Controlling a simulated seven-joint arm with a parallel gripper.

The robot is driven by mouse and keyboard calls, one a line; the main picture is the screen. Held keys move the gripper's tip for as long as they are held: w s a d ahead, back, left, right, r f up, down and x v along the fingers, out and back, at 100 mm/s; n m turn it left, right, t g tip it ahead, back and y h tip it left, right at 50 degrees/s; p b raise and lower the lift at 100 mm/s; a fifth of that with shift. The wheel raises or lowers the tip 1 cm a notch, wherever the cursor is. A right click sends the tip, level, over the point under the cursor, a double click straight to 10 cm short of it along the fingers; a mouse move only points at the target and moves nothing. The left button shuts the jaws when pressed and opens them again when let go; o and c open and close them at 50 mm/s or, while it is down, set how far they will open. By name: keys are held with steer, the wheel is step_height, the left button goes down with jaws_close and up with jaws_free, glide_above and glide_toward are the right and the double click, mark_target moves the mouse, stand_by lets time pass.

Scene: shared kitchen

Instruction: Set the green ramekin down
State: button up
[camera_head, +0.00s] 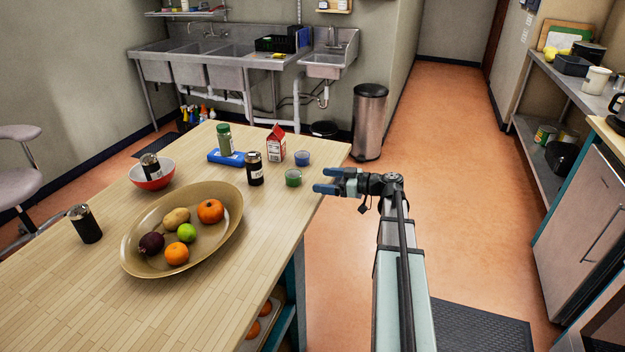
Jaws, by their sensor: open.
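The green ramekin (293,178) stands upright on the wooden table (300,222) near its right edge. My gripper (318,181) is open, just to the right of the ramekin, with its blue fingertips pointing left toward it. A small gap shows between the fingertips and the ramekin, and nothing is between the fingers. A blue ramekin (302,158) stands just behind the green one.
A dark jar (255,169) and a red-and-white carton (275,145) stand left of the ramekins. A green-lidded shaker (224,140), a blue box (222,158), a red bowl (152,181) and a large fruit bowl (128,250) are farther left.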

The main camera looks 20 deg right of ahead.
steer(key=shift+v, duration=1.3)
